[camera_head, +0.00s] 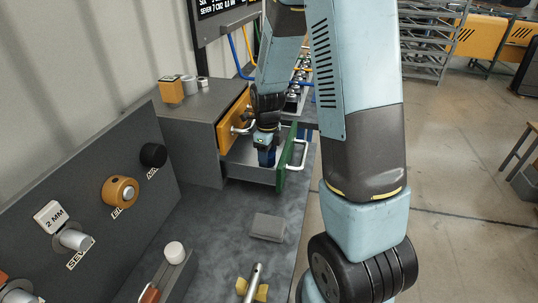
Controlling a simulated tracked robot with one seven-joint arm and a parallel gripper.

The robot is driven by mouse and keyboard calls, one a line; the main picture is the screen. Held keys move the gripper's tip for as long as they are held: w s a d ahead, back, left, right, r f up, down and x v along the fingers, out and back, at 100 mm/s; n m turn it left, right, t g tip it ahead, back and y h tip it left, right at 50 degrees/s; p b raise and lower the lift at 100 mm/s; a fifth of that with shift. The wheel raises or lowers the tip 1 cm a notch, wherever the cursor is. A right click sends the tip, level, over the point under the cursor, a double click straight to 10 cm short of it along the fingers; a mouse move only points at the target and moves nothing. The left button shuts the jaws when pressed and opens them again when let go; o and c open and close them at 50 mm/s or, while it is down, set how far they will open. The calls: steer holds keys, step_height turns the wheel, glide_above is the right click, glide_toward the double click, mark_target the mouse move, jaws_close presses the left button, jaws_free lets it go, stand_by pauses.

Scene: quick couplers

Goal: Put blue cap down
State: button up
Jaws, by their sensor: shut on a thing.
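My gripper (267,146) points down over an open grey drawer (240,158) with a green front (286,165) and a white handle. It is shut on a small dark blue thing, which looks like the blue cap (267,158). The cap's lower end is over or inside the drawer; I cannot tell whether it touches the drawer floor. My arm hides part of the area behind the gripper.
A yellow drawer front (233,122) with a white handle stands left of my gripper. A grey cabinet (195,130) carries a yellow block (171,90). A panel with knobs (120,190) is at left. A grey block (268,227) lies on the bench in front.

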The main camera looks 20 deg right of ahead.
steer(key=o, duration=1.2)
steer(key=shift+c, duration=0.2)
steer(key=shift+r, duration=0.15)
step_height(320, 180, up, 12)
steer(key=s+r+n+t, duration=0.2)
steer(key=s+r+n, duration=0.6)
steer(key=s+n, duration=0.3)
steer(key=s+r+n+t, duration=0.3)
steer(key=s+r+n, duration=0.5)
steer(key=n, duration=0.8)
steer(key=shift+s+d+r+t, duration=0.2)
steer(key=shift+s+t, duration=0.1)
steer(key=shift+s, duration=1.2)
